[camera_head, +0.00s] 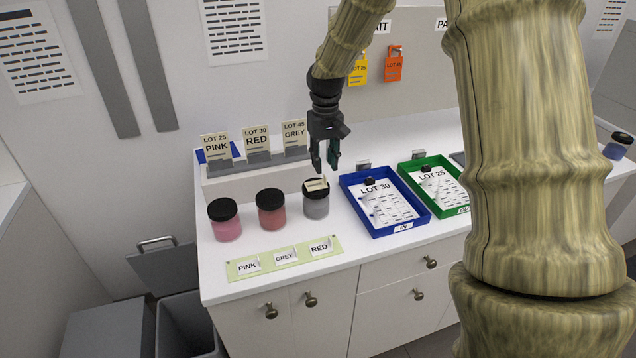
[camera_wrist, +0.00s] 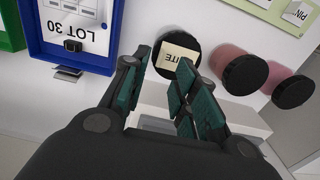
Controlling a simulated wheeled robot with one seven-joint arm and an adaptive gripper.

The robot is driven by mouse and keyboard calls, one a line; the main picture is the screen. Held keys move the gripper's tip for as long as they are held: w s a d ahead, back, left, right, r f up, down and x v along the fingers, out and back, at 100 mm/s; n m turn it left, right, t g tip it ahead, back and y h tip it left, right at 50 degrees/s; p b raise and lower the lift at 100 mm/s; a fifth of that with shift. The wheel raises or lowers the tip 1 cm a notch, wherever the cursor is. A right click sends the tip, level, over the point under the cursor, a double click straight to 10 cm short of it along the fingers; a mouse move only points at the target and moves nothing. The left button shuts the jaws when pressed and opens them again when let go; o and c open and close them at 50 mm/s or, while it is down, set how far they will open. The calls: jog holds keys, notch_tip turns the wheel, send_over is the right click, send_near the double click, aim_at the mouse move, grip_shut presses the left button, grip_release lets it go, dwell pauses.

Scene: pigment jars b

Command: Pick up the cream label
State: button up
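A small cream label (camera_head: 315,185) lies on the black lid of the grey jar (camera_head: 316,204). In the wrist view the label (camera_wrist: 178,60) shows part of a word, "ITE", and a finger covers part of it. My gripper (camera_head: 325,168) points down just above and slightly behind that lid. Its green-padded fingers are apart, with nothing held between them.
A pink jar (camera_head: 226,224) and a red jar (camera_head: 271,213) stand left of the grey one. A blue tray (camera_head: 377,232) and a green tray (camera_head: 465,211) lie to the right. Lot cards (camera_head: 256,139) stand behind; a name strip (camera_head: 238,274) lies in front.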

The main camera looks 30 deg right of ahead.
aim_at(316, 182)
jog(key=shift+s+f+p, duration=0.15)
jog(key=shift+f+p, duration=0.35)
jog(key=shift+f, duration=0.75)
jog(key=shift+s+f+p, duration=0.15)
jog(key=shift+f+p, duration=0.3)
jog(key=shift+f, duration=0.75)
jog(key=shift+c, duration=0.2)
grip_shut()
